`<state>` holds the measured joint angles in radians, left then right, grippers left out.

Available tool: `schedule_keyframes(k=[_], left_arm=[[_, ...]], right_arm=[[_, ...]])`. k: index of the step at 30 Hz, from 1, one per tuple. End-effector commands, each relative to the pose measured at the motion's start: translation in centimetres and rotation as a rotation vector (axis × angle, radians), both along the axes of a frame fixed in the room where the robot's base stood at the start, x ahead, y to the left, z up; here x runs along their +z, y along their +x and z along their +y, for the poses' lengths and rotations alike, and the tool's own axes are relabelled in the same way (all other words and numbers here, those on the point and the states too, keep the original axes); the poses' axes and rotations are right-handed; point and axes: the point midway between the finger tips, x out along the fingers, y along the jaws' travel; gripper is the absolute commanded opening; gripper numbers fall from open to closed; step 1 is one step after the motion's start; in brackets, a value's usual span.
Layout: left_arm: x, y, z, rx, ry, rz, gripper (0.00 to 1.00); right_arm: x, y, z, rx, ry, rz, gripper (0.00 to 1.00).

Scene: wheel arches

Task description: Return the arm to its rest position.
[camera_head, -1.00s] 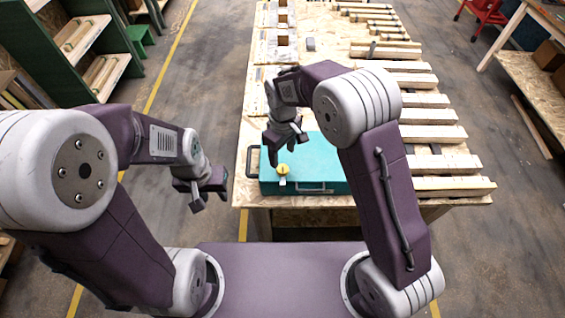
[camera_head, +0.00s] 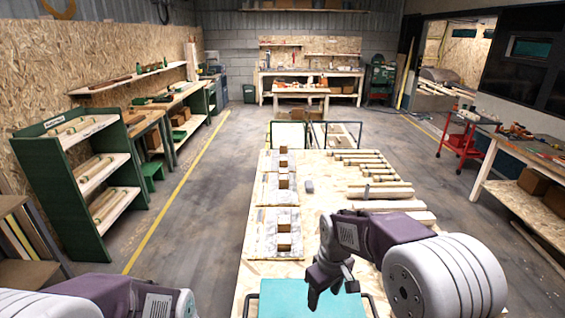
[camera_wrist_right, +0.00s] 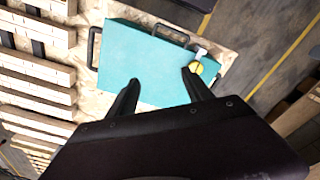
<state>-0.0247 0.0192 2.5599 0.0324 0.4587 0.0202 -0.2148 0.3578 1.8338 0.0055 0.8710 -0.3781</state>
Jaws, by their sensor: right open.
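My right gripper (camera_head: 331,288) is open and empty above the teal case (camera_head: 285,300), near the front of the wooden table (camera_head: 245,255). In the right wrist view its two fingers (camera_wrist_right: 160,88) stand apart over the same teal case (camera_wrist_right: 145,55). A yellow round piece with a white part (camera_wrist_right: 197,66) sits at the case's edge, close to one fingertip in the picture. I cannot tell whether they touch. Only part of my left arm shows at the lower left of the head view; its gripper is out of the frame.
Wooden slats (camera_head: 385,190) line the table's right side. A green shelf (camera_head: 85,180) stands left, a red cart (camera_head: 462,140) right. Floor beside the table is clear.

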Motion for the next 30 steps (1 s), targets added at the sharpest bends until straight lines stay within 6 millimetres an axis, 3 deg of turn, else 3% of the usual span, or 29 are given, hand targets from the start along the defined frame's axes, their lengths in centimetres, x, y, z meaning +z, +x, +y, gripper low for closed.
schedule_keyframes(k=[1,3,6,9,11,15,30], left_arm=[[0.0,0.0,0.0,0.0,0.0,0.0,0.36],[0.0,0.0,0.0,0.0,0.0,0.0,0.36],[0.0,0.0,0.0,0.0,0.0,0.0,0.36],[0.0,0.0,0.0,0.0,0.0,0.0,0.36],[0.0,0.0,0.0,0.0,0.0,0.0,0.36],[0.0,0.0,0.0,0.0,0.0,0.0,0.36],[0.0,0.0,0.0,0.0,0.0,0.0,0.36]], right_arm=[[0.3,-1.8,-2.2,-0.077,0.005,-0.003,0.59],[-0.1,-4.8,-4.6,-0.192,0.013,-0.007,0.59],[-1.4,-9.3,-6.7,-0.351,0.024,-0.006,0.59],[-3.2,-13.1,-7.3,-0.471,0.03,0.006,0.59],[-4.3,-14.6,-7.2,-0.523,0.031,0.019,0.59],[-4.6,-13.9,-7.2,-0.613,0.051,-0.02,0.59],[-4.6,-13.9,-7.2,-0.612,0.049,-0.016,0.59]])
